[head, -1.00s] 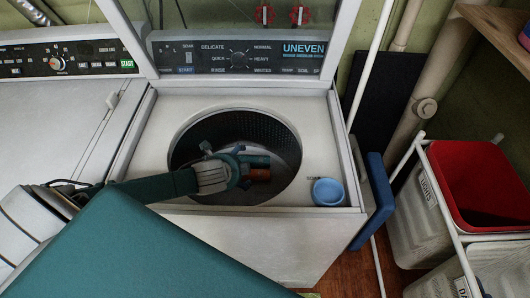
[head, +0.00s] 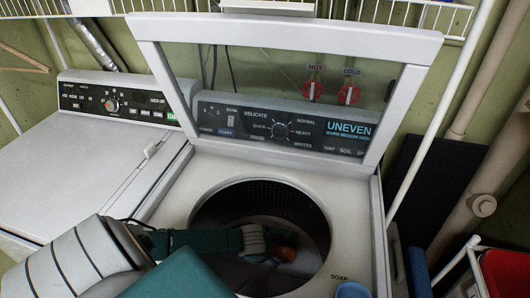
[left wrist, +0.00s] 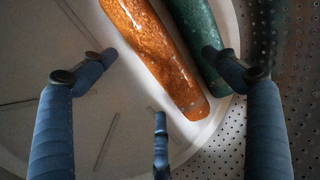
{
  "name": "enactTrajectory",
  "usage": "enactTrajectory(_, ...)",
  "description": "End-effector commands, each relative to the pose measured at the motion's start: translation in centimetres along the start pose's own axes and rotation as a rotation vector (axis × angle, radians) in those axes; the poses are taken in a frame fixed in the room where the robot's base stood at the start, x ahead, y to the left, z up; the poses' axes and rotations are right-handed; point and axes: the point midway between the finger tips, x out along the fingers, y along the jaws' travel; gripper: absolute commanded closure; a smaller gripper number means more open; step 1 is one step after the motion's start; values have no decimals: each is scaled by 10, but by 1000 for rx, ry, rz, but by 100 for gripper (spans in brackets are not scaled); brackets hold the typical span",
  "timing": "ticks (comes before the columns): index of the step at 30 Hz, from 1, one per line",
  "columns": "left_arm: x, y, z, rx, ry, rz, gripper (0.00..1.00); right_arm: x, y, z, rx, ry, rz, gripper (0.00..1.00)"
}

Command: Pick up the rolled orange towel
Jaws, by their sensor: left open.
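The rolled orange towel (left wrist: 150,50) lies on the pale drum floor of the open washer in the left wrist view. A rolled green towel (left wrist: 192,30) lies close along its right side. In the head view, only a bit of orange (head: 286,254) shows beside my gripper. My left gripper (head: 272,248) reaches down into the drum. In the left wrist view its blue fingers (left wrist: 158,58) are spread and empty, one left of the orange towel and one over the green towel. A third finger is at the bottom middle. My right gripper is not in view.
The washer's drum opening (head: 205,215) surrounds my arm, and its lid (head: 425,45) stands raised behind. The perforated drum wall (left wrist: 290,50) is close on the right in the wrist view. A blue cup (head: 352,291) sits at the front right. Another machine (head: 75,180) stands left.

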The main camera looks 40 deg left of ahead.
Motion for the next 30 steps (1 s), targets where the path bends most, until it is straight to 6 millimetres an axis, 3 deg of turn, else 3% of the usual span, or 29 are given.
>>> enactTrajectory(3,18,0,-2,-1,-1,-1,13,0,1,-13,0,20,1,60)
enactTrajectory(6,27,0,-2,0,-1,-1,13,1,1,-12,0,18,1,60)
enactTrajectory(15,30,0,-2,2,0,-1,13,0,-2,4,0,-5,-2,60)
enactTrajectory(23,30,0,-1,2,0,-1,62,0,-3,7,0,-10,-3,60)
enactTrajectory(30,30,0,-1,2,0,-2,63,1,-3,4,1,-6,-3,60)
